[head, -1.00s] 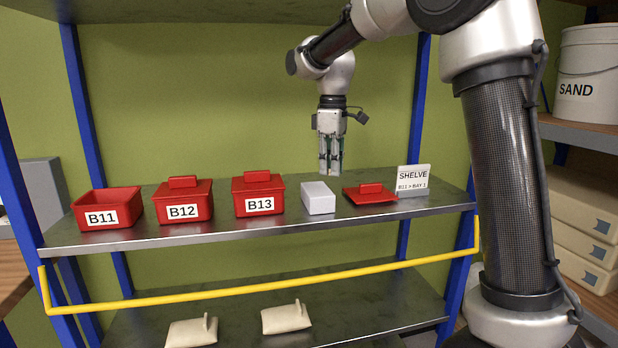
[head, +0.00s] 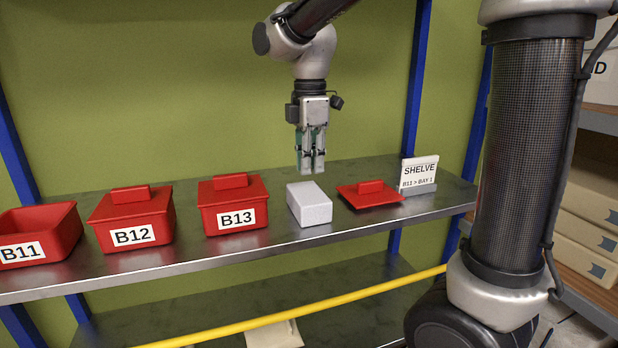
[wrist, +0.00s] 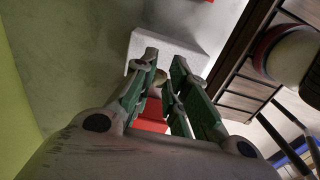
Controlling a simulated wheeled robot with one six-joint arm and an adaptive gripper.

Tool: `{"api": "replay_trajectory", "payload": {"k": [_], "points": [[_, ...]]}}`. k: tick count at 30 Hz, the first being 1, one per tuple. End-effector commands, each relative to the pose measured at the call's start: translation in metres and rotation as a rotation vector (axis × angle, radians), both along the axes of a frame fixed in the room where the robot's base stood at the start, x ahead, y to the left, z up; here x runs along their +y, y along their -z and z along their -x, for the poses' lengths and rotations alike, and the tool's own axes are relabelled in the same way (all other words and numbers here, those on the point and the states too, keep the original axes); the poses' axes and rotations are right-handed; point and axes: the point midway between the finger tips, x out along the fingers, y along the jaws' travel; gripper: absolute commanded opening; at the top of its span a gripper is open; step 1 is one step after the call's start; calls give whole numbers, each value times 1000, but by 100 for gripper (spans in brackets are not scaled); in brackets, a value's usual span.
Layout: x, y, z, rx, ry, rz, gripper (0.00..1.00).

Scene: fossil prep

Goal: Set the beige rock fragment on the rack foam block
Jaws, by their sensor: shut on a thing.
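The rack foam block (head: 310,206) is a pale grey-white block lying on the upper steel shelf, between bin B13 and a red lid. It also shows in the wrist view (wrist: 180,50), beyond my fingertips. My gripper (head: 311,168) points down above and apparently a little behind the block, with a gap between them in the head view. In the wrist view, my gripper (wrist: 165,66) is shut on a small beige-brown piece, the beige rock fragment (wrist: 160,77), mostly hidden between the fingers. The fragment cannot be made out in the head view.
Red bins B11 (head: 45,232), open, B12 (head: 132,217) and B13 (head: 234,202), both lidded, stand left of the block. The red lid (head: 370,194) and a SHELVE sign (head: 419,172) are to its right. A yellow bar (head: 300,312) crosses below the shelf.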

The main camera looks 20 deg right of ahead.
Motion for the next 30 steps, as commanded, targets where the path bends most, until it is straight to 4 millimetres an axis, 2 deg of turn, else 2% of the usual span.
{"api": "replay_trajectory", "payload": {"k": [8,20,21,24,30], "points": [[0,36,0,1,1,0,7],[0,42,0,0,1,0,7],[0,42,0,-1,1,0,20],[0,41,0,-1,1,0,37],[0,41,0,-1,1,0,37]]}}
